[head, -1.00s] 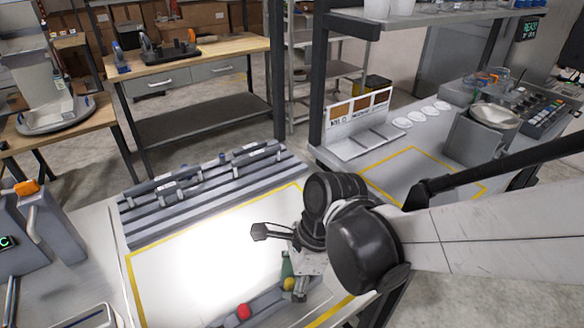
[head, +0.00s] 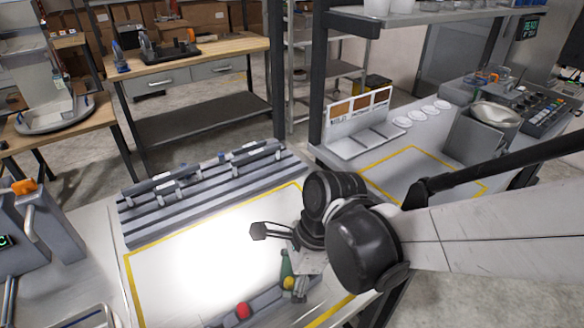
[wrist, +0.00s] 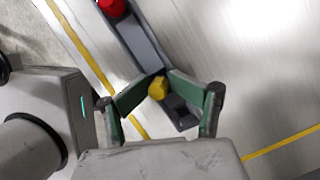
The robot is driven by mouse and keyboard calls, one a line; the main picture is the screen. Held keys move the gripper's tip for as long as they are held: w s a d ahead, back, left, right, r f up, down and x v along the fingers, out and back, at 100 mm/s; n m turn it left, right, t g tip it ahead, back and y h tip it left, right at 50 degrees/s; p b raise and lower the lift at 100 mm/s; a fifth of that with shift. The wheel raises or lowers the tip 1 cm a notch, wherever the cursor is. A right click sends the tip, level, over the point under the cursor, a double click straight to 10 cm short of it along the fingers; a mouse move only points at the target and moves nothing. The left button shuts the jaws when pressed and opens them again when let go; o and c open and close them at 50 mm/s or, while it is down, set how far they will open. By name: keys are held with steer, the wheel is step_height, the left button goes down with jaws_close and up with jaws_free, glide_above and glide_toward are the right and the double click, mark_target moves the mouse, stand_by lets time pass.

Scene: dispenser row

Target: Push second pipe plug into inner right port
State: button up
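A yellow plug (wrist: 157,88) sits at the end of a dark grey tray (wrist: 139,40), between the green-padded fingertips of my gripper (wrist: 159,76). The fingertips are close on both sides of it; I cannot tell whether both press on it. In the head view the yellow plug (head: 289,283) shows just below my gripper (head: 286,268), whose far finger is hidden. A red plug (head: 243,310) sits further left in the same tray, also at the top of the wrist view (wrist: 112,7). Ports on the grey pipe assembly (head: 215,175) are too small to tell apart.
The pipe assembly stands on a ridged grey base (head: 140,228) at the back of the table. The white area inside the yellow outline (head: 134,285) is clear between base and tray. A grey device with a handle (head: 50,225) stands at the left.

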steer(key=shift+o, duration=0.5)
steer(key=shift+f, duration=0.3)
steer(key=o, duration=1.8)
steer(key=shift+w, duration=0.1)
steer(key=shift+o, duration=0.2)
steer(key=shift+r, duration=0.1)
steer(key=v, duration=1.2)
steer(key=d+r+n+t+h, duration=0.1)
steer(key=d+n+t+h, duration=0.2)
steer(key=d+n+t, duration=0.5)
steer(key=w+d+n, duration=0.1)
steer(key=d+n, duration=0.6)
steer(key=d, duration=0.2)
steer(key=shift+d+r, duration=0.25)
steer(key=shift+d, duration=0.15)
